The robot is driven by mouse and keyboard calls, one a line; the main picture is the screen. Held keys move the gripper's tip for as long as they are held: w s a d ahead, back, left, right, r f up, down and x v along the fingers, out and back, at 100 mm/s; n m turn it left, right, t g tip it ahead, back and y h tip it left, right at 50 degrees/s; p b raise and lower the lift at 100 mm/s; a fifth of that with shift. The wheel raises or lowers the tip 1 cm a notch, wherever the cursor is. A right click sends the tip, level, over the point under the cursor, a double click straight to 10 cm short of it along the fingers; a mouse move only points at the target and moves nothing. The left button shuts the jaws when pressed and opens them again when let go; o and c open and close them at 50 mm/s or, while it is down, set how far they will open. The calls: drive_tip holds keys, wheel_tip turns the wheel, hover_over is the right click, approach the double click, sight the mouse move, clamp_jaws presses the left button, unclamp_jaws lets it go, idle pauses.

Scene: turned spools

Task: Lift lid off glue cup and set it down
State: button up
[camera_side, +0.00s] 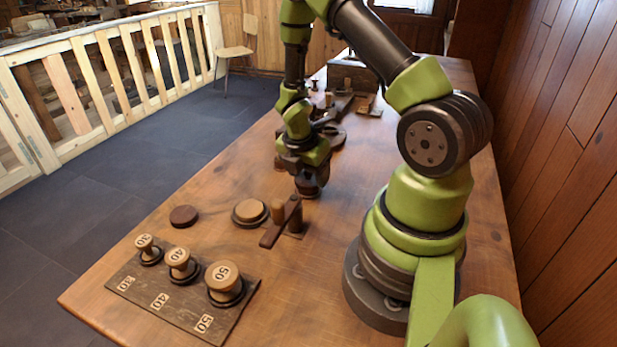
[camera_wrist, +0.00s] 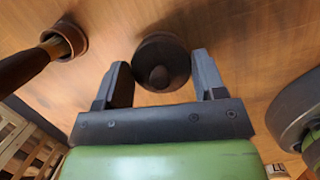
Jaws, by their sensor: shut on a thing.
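My gripper (camera_side: 303,170) points down over the table, and its two fingers also show in the wrist view (camera_wrist: 160,80). It is shut on the dark round lid (camera_wrist: 160,50), which has a small knob at its middle. In the side view, a dark round cup-like thing (camera_side: 311,186) shows right under the fingers, partly hidden by them. I take it to be the glue cup. I cannot tell whether the lid is resting on it or raised above it.
A board (camera_side: 165,298) with several numbered spools lies at the front left. A dark disc (camera_side: 184,216), a tan-topped disc (camera_side: 249,211) and a dark bar with pegs (camera_side: 271,237) lie nearer than the gripper. More items stand behind.

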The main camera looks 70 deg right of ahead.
drive_tip(key=shift+r, duration=0.2)
wheel_tip(320, 180, up, 9)
drive_tip(key=shift+w+r, duration=0.2)
drive_tip(key=shift+w, duration=0.05)
drive_tip(key=w+f+n+t, duration=0.1)
drive_tip(key=w+n+t, duration=0.1)
drive_tip(key=w+n, duration=0.65)
drive_tip(key=n+t+y, duration=0.1)
drive_tip(key=n+y, duration=0.1)
drive_tip(key=n, duration=0.3)
hover_over(235, 175)
drive_tip(key=x, duration=0.2)
drive_tip(key=f, duration=0.6)
drive_tip(key=s+f, duration=0.1)
drive_tip(key=f, duration=0.2)
drive_tip(key=shift+a, duration=0.25)
drive_tip(key=shift+f, duration=0.15)
drive_tip(key=o, duration=0.9)
